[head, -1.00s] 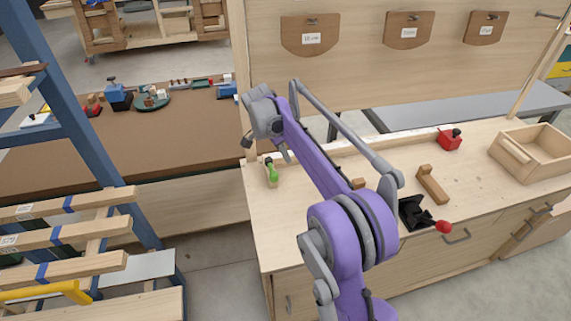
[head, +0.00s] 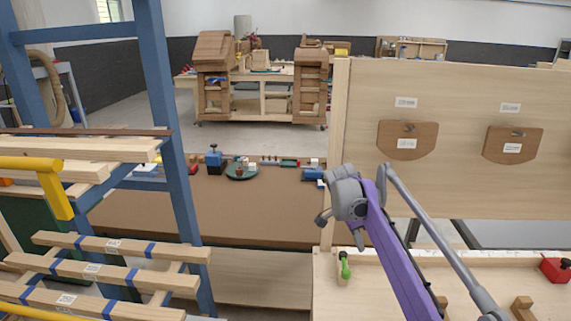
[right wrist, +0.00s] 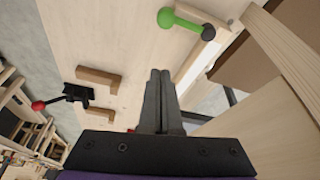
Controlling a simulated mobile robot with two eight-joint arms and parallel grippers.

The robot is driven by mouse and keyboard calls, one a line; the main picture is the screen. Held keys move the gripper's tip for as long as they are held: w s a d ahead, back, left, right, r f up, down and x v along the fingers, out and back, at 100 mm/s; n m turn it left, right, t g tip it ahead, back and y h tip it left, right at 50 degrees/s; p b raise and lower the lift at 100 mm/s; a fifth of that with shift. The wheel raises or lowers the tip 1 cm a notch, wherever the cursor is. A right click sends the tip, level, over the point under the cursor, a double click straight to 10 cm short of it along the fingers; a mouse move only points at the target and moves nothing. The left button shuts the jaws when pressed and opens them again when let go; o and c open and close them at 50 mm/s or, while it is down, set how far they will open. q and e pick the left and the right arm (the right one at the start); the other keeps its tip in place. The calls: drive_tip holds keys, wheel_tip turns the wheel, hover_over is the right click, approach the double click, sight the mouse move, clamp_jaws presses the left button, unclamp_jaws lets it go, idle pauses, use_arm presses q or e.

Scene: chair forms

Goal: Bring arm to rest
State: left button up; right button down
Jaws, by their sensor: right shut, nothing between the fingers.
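My right arm is purple and grey and comes in from the lower right of the head view. Its gripper (head: 358,238) points down above the left end of the light wooden workbench (head: 385,285). In the right wrist view the gripper's two dark fingers (right wrist: 160,80) lie together with nothing between them. My left gripper is not in view.
A tall wooden panel (head: 450,190) with hanging brown templates (head: 407,140) stands behind the bench. A blue rack with wooden strips (head: 120,247) is at the left. A brown table (head: 240,215) with small tools is beyond.

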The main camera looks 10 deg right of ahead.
drive_tip(key=s+a+n+t+y, duration=0.1)
drive_tip(key=s+a+n, duration=0.2)
drive_tip(key=s+n, duration=0.35)
drive_tip(key=s+a+n+t+y, duration=0.1)
drive_tip(key=s+a+n+t, duration=0.2)
drive_tip(key=s, duration=0.6)
drive_tip(key=s+a+f+n+y, duration=0.1)
drive_tip(key=s+a+f+n, duration=0.2)
drive_tip(key=s, duration=0.5)
drive_tip(key=s+a+f+n+t, duration=0.1)
drive_tip(key=s+a+f+n, duration=0.2)
drive_tip(key=s+f+n, duration=0.2)
drive_tip(key=s+f, duration=0.3)
drive_tip(key=shift+s+f+t+y, duration=0.2)
drive_tip(key=shift+s+t+y, duration=0.1)
drive_tip(key=shift+s+y, duration=0.1)
drive_tip(key=shift+w, duration=0.1)
